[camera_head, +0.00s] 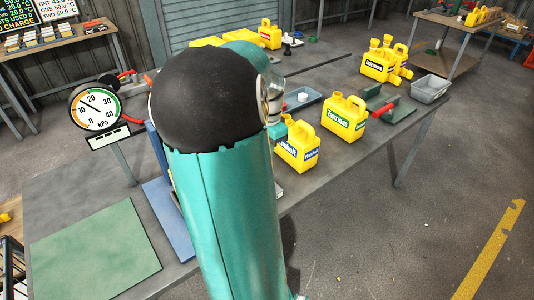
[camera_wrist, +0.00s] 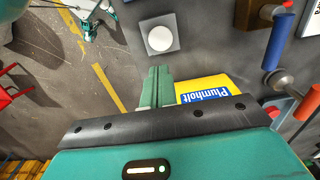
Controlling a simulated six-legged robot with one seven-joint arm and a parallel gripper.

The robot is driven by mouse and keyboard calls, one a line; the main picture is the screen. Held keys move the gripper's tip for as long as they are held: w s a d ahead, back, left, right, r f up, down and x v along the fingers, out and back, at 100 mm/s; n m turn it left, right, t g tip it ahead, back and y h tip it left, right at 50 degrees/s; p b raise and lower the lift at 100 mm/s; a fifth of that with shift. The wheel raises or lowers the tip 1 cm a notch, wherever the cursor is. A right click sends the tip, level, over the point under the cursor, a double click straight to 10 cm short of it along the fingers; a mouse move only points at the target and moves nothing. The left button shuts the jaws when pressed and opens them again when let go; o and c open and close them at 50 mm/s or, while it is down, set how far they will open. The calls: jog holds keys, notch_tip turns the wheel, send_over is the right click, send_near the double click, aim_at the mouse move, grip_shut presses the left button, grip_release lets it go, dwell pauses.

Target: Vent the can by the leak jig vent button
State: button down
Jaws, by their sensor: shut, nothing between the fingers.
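My gripper (camera_wrist: 160,70) shows in the wrist view with its two teal fingers together and nothing between them. A white round button (camera_wrist: 160,39) on a grey square plate lies just beyond the fingertips, with a visible gap in the picture; I cannot tell the height between them. A yellow can labelled Plumholt (camera_wrist: 205,88) is right beside the fingers, partly hidden by my gripper body. In the head view a yellow can with a blue label (camera_head: 298,152) stands just right of my arm, which hides my fingertips and the button there. A round kPa gauge (camera_head: 95,108) stands left of my arm.
A blue-handled lever (camera_wrist: 278,42) and red knobs (camera_wrist: 273,112) stand right of the can. On the bench are a green-labelled can (camera_head: 344,118), a grey tray (camera_head: 430,89), more yellow cans (camera_head: 378,62) and a bare green mat (camera_head: 95,250).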

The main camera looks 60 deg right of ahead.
notch_tip(320, 180, down, 12)
jog(key=shift+w+r, duration=0.1)
jog(key=shift+r, duration=0.05)
dwell(0.4)
